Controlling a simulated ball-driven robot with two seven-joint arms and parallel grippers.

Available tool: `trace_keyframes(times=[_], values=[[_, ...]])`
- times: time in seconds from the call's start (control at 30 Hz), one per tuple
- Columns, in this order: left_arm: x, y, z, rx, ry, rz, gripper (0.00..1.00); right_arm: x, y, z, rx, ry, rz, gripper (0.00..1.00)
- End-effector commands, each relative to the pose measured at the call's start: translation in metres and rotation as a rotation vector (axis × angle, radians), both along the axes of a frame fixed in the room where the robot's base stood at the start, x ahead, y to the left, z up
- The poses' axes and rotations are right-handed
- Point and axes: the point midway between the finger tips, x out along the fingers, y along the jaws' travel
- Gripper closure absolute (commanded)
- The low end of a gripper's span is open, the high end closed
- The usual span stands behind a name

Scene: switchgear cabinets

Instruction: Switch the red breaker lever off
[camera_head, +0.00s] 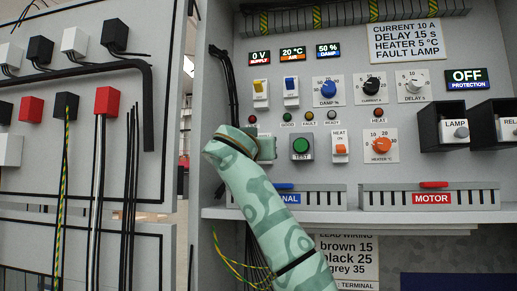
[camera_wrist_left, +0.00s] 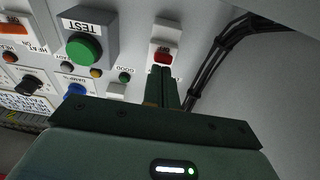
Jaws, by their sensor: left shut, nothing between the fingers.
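The red breaker lever (camera_wrist_left: 163,57) shows in the left wrist view, set in a white housing beside the grey box with the green TEST button (camera_wrist_left: 84,48). In the head view my patterned green arm covers that lever, just left of the TEST button (camera_head: 301,147). My left gripper (camera_wrist_left: 162,72) is shut and empty, its dark fingertips right at the lever's near end. I cannot tell whether they touch it. The fingers are hidden in the head view. My right gripper is not in view.
Yellow (camera_head: 259,87) and blue (camera_head: 291,87) switches and several knobs sit above. An orange HEAT switch (camera_head: 340,149) is right of TEST. LAMP (camera_head: 456,130) and RELAY boxes jut out at right. A shelf edge (camera_head: 350,215) runs below. Black cables (camera_wrist_left: 215,60) hang beside the lever.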

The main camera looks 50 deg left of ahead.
Motion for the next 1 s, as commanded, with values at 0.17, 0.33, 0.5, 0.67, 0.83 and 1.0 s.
trace_keyframes(times=[0.17, 0.33, 0.5, 0.67, 0.83, 1.0], values=[[0.006, 0.002, -0.012, -0.015, 0.024, -0.003, 1.00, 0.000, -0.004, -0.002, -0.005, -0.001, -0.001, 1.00], [0.007, 0.002, -0.012, -0.015, 0.024, -0.004, 1.00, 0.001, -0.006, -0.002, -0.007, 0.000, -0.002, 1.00], [0.006, 0.002, -0.012, -0.015, 0.024, -0.004, 1.00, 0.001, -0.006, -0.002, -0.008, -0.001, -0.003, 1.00], [0.001, 0.000, 0.000, -0.013, 0.019, -0.003, 1.00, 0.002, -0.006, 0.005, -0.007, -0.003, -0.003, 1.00], [-0.017, -0.007, 0.034, -0.005, 0.003, 0.003, 1.00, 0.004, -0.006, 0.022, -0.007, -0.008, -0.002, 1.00], [-0.039, -0.022, 0.004, -0.002, 0.001, 0.004, 1.00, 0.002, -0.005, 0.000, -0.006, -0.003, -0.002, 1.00]])
